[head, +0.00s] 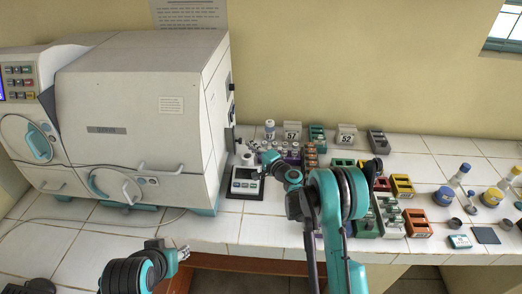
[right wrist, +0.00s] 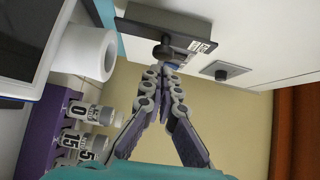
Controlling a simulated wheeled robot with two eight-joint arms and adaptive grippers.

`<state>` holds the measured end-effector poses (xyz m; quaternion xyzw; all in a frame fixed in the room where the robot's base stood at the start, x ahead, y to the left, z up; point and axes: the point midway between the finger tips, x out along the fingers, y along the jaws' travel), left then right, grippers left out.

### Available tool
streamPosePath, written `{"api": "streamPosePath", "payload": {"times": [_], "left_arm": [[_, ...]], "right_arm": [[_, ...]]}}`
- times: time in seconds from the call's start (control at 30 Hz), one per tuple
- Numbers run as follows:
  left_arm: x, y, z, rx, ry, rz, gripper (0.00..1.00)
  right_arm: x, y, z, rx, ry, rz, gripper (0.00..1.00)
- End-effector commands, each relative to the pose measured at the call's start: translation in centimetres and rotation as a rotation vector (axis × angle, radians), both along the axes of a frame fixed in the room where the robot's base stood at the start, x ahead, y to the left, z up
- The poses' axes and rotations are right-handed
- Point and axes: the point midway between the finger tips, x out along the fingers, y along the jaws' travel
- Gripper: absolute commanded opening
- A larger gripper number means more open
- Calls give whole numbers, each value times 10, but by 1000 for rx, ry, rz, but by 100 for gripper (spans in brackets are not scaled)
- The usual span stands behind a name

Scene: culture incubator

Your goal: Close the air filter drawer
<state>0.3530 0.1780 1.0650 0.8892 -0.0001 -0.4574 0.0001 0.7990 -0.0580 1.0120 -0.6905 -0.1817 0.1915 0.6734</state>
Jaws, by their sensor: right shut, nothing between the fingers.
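The incubator (head: 140,100) stands at the left of the head view. On its right side, a dark grey drawer (right wrist: 150,30) with a black knob and a small label shows in the right wrist view. It appears to stand out from the white side wall. My right gripper (right wrist: 165,68) is shut and empty, its fingertips just by the drawer's knob; I cannot tell whether they touch it. In the head view the right gripper (head: 246,167) is beside the incubator's right side. My left gripper (head: 183,252) is low at the front edge of the table; its finger opening is unclear.
A scale (head: 245,186), a white cylinder (right wrist: 88,50) and labelled vials (right wrist: 90,113) stand close to the right gripper. Several racks and bottles fill the table's right part.

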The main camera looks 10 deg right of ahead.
Motion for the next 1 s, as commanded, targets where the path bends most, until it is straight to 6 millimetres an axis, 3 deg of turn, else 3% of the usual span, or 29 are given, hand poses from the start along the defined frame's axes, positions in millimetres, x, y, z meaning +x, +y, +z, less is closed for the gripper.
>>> {"api": "streamPosePath", "payload": {"times": [0.17,0.53,0.8,1.0], "left_arm": [[0,0,-2,0,0,0,40],[0,0,-2,0,0,0,40],[0,0,-11,0,0,0,40],[0,0,-10,0,0,0,40]], "right_arm": [[3,11,0,0,0,-1,0],[3,13,0,0,0,0,0],[10,47,-1,0,0,1,0],[10,51,0,0,0,3,0]]}}
